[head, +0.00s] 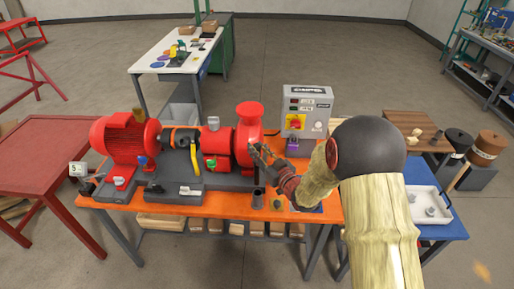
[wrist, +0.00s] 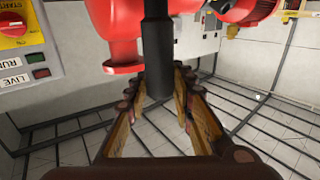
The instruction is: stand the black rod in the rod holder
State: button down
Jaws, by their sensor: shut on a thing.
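The black rod (wrist: 157,50) stands upright in the wrist view, with a thinner upper end and a thicker lower part. My gripper (wrist: 160,82) is shut on it, one finger on each side.
The red pump (head: 248,130) is close behind my gripper, with a red motor (head: 125,138) to the left. A small brass-coloured piece (head: 277,203) stands right of the cup. A grey control box (head: 306,110) stands at the back right. A blue table (head: 440,231) holds a white tray.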

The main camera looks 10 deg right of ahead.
jog(key=b, duration=0.1)
send_over(258, 171)
jog(key=shift+w+f, duration=0.15)
jog(key=shift+f, duration=0.9)
jog(key=shift+w+f, duration=0.15)
jog(key=shift+f, duration=0.9)
jog(key=shift+f+b, duration=3.45)
jog(key=shift+b, duration=0.1)
jog(key=c, duration=1.8)
grip_release()
jog(key=o, duration=0.3)
jog(key=shift+o, duration=0.2)
jog(key=shift+s+f, duration=0.1)
jog(key=v, duration=1.2)
